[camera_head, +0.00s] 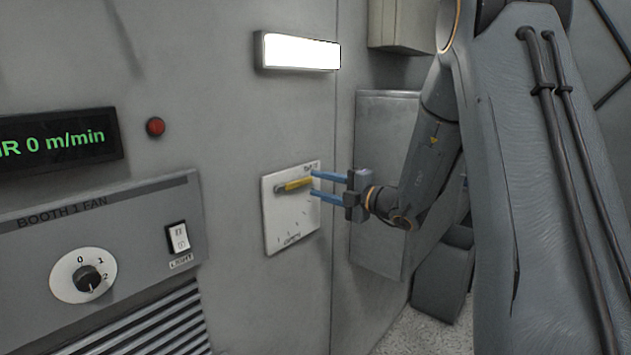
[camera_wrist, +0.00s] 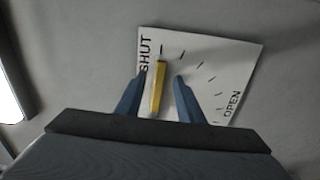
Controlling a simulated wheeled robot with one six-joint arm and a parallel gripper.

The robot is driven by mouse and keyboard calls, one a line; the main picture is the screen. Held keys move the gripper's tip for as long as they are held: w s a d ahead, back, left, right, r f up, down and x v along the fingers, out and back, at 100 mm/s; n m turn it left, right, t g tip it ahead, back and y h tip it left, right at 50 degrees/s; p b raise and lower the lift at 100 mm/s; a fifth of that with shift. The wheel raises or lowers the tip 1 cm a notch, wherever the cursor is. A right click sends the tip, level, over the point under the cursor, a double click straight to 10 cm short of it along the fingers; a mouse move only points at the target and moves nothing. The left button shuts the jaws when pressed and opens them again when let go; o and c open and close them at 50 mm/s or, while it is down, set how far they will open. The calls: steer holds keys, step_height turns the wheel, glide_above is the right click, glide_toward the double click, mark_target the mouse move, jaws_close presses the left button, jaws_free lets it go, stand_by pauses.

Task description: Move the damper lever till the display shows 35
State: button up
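The damper lever (camera_head: 295,185) is a yellow bar on a white dial plate (camera_head: 272,222) fixed to the grey wall. It lies near the SHUT end of the scale; OPEN is at the plate's lower edge in the head view. My gripper (camera_head: 312,185) has two blue fingers and is open. In the wrist view the lever (camera_wrist: 158,88) stands between the fingers (camera_wrist: 160,77), nearer the left one, with no clear grip on it. The display (camera_head: 58,139) at the left shows 0 m/min in green; its first letters are cut off.
A fan panel (camera_head: 120,215) below the display carries a knob (camera_head: 84,277) and a rocker switch (camera_head: 178,238) marked LIGHT. A red lamp or button (camera_head: 155,127) and a lit white panel (camera_head: 299,52) are above. A grey box (camera_head: 385,130) stands behind my gripper.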

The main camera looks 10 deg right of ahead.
steer(key=shift+x, duration=1.1)
